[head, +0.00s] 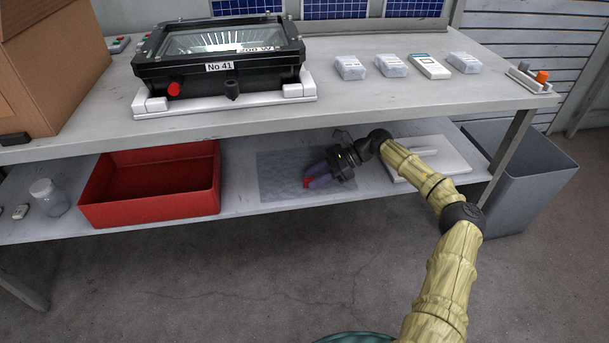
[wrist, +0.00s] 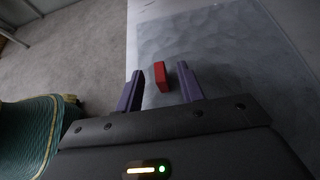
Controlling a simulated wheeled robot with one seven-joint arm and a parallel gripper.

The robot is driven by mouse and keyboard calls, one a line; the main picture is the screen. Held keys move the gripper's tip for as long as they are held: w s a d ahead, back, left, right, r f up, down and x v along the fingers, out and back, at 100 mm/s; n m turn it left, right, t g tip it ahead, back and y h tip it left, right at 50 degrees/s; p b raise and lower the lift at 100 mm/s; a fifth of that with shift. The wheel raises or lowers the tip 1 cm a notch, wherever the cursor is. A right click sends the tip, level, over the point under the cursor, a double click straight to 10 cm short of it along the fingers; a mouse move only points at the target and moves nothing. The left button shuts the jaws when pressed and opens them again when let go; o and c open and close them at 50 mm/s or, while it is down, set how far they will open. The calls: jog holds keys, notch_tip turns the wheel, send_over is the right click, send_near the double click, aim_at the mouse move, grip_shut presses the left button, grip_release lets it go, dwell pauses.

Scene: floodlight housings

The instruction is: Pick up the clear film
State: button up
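The clear film (head: 278,182) is a thin see-through, grey-looking rectangle lying flat on the lower shelf, between the red tray and a white board. It shows in the wrist view as a rippled sheet (wrist: 225,45). A small red block (wrist: 158,77) stands on or just above the film, between my fingertips. My gripper (head: 313,177) is low over the film's right part, tilted down to the left. In the wrist view my gripper (wrist: 160,73) has its two purple fingers apart, one on each side of the block, with visible gaps. Whether the fingertips touch the film is unclear.
The red tray (head: 150,208) is left of the film; the white board (head: 455,165) with a handle is right. The worktop (head: 420,100) overhangs the shelf (head: 240,205), carrying a floodlight housing (head: 218,82) and several small packs. A grey bin (head: 525,190) stands at right.

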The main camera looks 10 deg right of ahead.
dwell(0.5)
grip_shut()
jog(key=shift+r, duration=0.15)
jog(key=shift+r+p, duration=0.3)
jog(key=shift+p, duration=0.05)
notch_tip(320, 180, up, 3)
jog(key=shift+r+p, duration=0.1)
jog(key=shift+p, duration=1.05)
jog(key=s+p, duration=0.6)
jog(key=s, duration=1.2)
jog(key=shift+f, duration=0.25)
